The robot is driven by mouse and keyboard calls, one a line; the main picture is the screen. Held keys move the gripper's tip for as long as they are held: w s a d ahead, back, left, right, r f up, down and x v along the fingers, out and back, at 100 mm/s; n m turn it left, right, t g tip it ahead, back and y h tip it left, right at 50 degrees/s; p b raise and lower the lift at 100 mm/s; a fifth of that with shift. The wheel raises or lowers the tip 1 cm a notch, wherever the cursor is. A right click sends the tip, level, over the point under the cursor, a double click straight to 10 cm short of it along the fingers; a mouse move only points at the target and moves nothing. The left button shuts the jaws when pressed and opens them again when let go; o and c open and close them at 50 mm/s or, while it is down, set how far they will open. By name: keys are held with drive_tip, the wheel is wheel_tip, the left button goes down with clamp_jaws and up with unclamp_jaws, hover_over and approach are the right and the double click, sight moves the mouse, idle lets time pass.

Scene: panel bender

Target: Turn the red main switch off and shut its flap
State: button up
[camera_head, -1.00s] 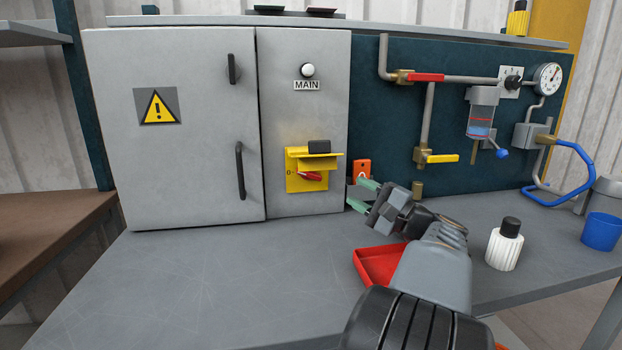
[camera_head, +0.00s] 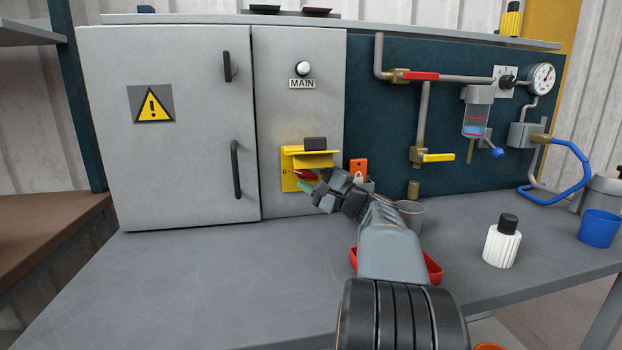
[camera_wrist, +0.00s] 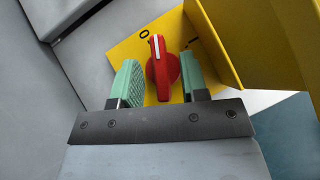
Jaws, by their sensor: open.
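The red switch knob (camera_head: 304,174) sits on a yellow plate (camera_head: 288,180) on the grey cabinet, below the MAIN label. In the wrist view, the knob (camera_wrist: 162,70) has a white line on its upper end, close to the "0" mark. The yellow flap (camera_head: 312,160) is raised and juts out above the knob, with a black block (camera_head: 315,143) on top; in the wrist view the flap (camera_wrist: 285,40) fills the upper right. My gripper (camera_head: 310,181) is open, its green fingers on either side of the knob with gaps visible. It partly hides the plate in the head view.
A red tray (camera_head: 432,268) and a grey cup (camera_head: 411,213) lie near my arm. A white bottle (camera_head: 502,243) and blue cup (camera_head: 599,228) stand at the right. An orange tag (camera_head: 358,167) hangs right of the switch. The bench's left part is clear.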

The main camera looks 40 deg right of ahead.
clamp_jaws()
drive_tip(key=n+g, duration=0.1)
drive_tip(key=n, duration=0.1)
drive_tip(key=shift+r+n+g, duration=0.25)
drive_tip(key=shift+n+g, duration=0.05)
drive_tip(key=shift+g, duration=0.1)
drive_tip(key=shift+f+n+g+p, duration=0.1)
drive_tip(key=shift+n+g+p, duration=0.3)
drive_tip(key=shift+n+g, duration=0.25)
unclamp_jaws()
drive_tip(key=shift+s, duration=0.1)
drive_tip(key=shift+s+d, duration=0.1)
drive_tip(key=p+v, duration=0.1)
drive_tip(key=v, duration=1.2)
drive_tip(key=shift+s, duration=0.35)
